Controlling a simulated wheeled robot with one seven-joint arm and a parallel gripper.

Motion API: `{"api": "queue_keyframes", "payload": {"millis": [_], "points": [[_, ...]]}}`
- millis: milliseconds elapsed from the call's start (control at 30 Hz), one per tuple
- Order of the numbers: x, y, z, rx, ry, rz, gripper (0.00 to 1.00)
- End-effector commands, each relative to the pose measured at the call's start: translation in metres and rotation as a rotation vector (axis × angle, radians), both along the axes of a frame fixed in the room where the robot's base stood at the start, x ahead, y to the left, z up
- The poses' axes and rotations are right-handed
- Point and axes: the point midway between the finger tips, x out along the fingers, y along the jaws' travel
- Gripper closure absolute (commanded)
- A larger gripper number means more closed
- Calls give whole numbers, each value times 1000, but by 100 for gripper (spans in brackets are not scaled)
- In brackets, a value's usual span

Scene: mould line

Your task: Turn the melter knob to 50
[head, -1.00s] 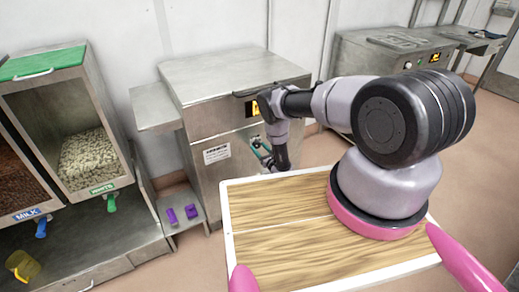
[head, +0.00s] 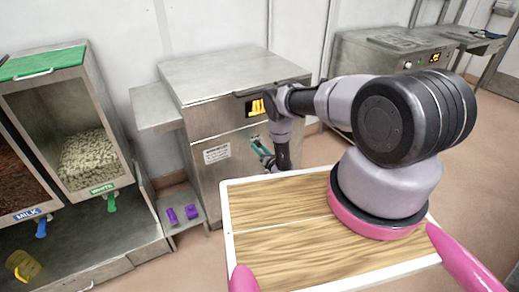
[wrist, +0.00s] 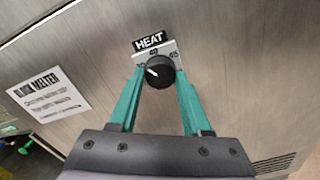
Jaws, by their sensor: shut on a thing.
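The melter (head: 215,120) is a steel cabinet against the wall in the head view. Its lit orange display (head: 256,106) shows beside my arm, but the digits are too small to read. In the wrist view the black heat knob (wrist: 160,73) sits below a HEAT label (wrist: 149,40), on a scale plate (wrist: 170,50) where 45 can be read at the right. The knob's white mark points to the upper left. My gripper (wrist: 160,78) has its teal fingers on either side of the knob, shut on it. In the head view the gripper (head: 261,147) is small and partly hidden by my arm.
A notice (wrist: 47,93) is on the melter front. A steel side shelf (head: 155,107) adjoins it. Chocolate dispensers (head: 88,160) stand at the left, with purple pieces (head: 181,214) on a low shelf. Another steel unit (head: 390,65) stands at the back right.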

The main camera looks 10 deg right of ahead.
Motion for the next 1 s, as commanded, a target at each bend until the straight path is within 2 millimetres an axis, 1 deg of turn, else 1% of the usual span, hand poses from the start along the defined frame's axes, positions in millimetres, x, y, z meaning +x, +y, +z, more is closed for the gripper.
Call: {"api": "queue_keyframes", "payload": {"millis": [1000], "points": [[0,-1,1,922,298,-5,100]]}}
